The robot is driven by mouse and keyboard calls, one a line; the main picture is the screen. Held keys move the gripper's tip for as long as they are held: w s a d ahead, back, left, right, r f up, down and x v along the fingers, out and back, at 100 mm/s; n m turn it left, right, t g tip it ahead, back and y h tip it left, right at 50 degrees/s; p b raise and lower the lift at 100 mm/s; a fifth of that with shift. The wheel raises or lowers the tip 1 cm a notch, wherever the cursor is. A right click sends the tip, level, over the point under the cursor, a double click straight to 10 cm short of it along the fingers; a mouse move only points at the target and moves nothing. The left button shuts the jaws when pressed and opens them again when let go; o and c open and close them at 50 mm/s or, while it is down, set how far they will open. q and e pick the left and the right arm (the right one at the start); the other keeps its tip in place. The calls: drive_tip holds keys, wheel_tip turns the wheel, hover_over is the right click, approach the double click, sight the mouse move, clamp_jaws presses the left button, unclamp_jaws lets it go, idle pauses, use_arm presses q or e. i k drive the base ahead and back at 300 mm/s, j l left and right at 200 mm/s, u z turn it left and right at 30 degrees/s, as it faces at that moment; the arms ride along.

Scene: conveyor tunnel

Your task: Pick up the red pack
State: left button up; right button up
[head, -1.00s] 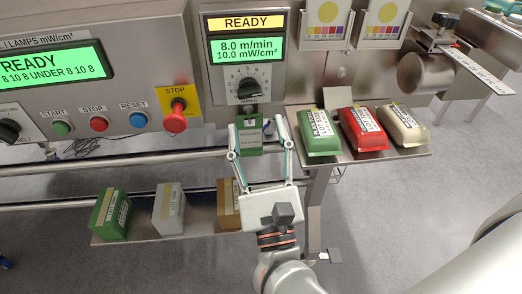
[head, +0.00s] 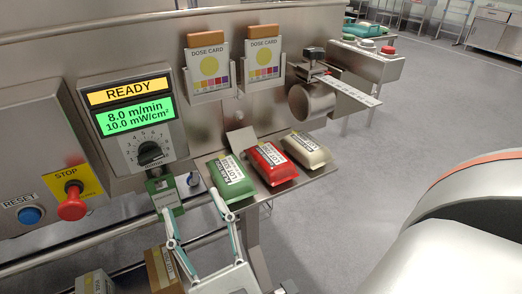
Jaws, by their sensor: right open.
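The red pack (head: 284,173) lies on a small metal shelf in the head view, with a white label on top. It sits between a green pack (head: 237,188) on its left and a cream pack (head: 310,152) on its right. My right gripper (head: 190,203) is open, its two fingers spread and pointing up in the picture. It is to the left of and below the red pack, apart from it, with the green pack between them. Its right fingertip appears close to the green pack's lower left edge; I cannot tell whether they touch. My left gripper is not in view.
The metal shelf (head: 318,174) holds the packs. A green tag (head: 166,201) hangs under the dial panel (head: 128,118), near the left finger. Two dose card holders (head: 208,78) are on the wall behind. A metal cylinder (head: 312,103) with a ruled plate is beyond. Cartons sit below left.

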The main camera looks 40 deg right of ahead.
sight(273, 165)
drive_tip(key=z, duration=1.2)
